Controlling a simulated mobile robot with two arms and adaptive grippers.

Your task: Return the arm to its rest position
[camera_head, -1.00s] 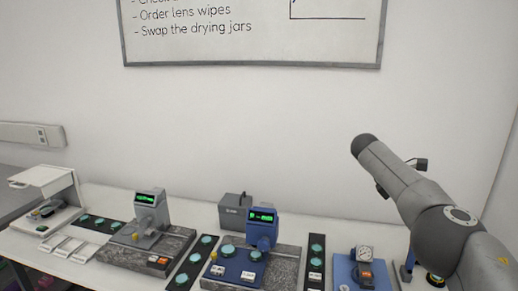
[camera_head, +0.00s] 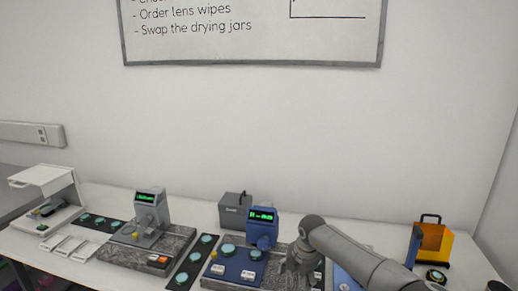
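My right arm reaches in from the lower right, and its gripper (camera_head: 298,266) points down over the right part of the blue instrument's granite base (camera_head: 284,253). Its fingers are small and grey against the grey stone, so I cannot tell whether they are open or shut. I see nothing clearly held in it. The blue instrument (camera_head: 262,232) has a lit green display and stands just left of the gripper. Two teal discs and white labels are on its blue plate (camera_head: 232,264). My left gripper is not in view.
A grey instrument (camera_head: 149,208) with a green display stands to the left. Dark strips (camera_head: 193,265) with teal discs lie on the white bench. A dark grey box (camera_head: 234,211) stands behind. An orange carrier (camera_head: 432,238) is at right. A white open-fronted unit (camera_head: 45,196) is far left.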

